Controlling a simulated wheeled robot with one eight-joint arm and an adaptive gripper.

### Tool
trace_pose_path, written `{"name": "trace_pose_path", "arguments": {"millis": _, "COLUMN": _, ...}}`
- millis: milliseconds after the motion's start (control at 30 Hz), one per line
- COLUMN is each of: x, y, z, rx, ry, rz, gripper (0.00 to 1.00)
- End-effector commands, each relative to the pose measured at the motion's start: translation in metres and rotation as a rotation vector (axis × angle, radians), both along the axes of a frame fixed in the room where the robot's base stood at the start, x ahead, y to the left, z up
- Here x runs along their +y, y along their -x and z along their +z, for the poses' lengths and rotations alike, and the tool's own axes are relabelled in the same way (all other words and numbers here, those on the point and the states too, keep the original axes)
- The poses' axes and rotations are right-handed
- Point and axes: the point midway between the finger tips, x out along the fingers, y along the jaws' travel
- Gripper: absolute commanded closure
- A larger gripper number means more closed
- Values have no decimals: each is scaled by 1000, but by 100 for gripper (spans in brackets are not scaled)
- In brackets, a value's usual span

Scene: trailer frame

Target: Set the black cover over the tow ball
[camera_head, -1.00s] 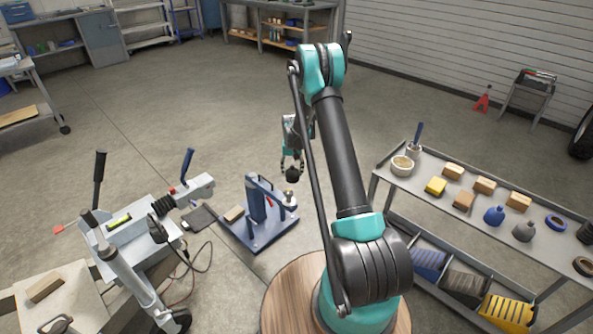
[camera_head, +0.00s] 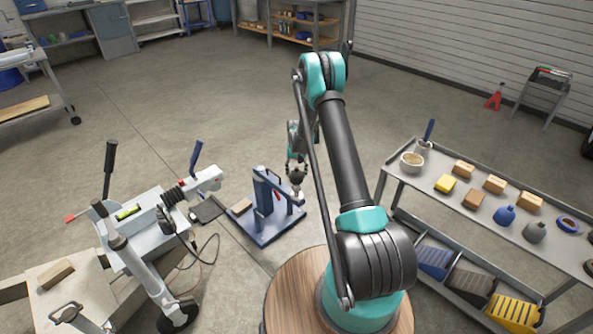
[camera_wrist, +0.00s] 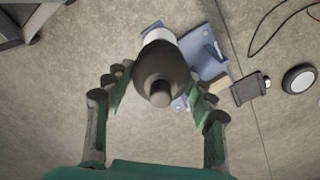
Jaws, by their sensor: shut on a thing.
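The black cover (camera_head: 297,177) is a dark, rounded cap; my gripper (camera_head: 296,170) is shut on it. In the wrist view the cover (camera_wrist: 160,72) fills the space between the fingers, its small knob facing the camera. The tow ball sits on an arm of the blue stand (camera_head: 262,228), directly below the cover in the head view. The cover hides most of the ball, and a pale rounded part (camera_wrist: 158,35) shows past the cover's edge in the wrist view. I cannot tell whether the cover touches the ball.
A trailer hitch with a jack (camera_head: 135,225) stands left of the blue stand. A wooden block (camera_head: 241,206) lies on the stand's base. A shelf cart (camera_head: 470,208) with blocks, bottles and tape rolls is at the right. Open floor lies behind the stand.

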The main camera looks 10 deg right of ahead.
Motion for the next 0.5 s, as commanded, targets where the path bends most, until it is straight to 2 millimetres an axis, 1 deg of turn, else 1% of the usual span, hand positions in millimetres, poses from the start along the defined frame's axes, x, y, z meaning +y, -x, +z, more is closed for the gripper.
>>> {"name": "trace_pose_path", "arguments": {"millis": 500, "x": 0, "y": 0, "z": -33, "rx": 0, "ry": 0, "rz": 0, "gripper": 69}}
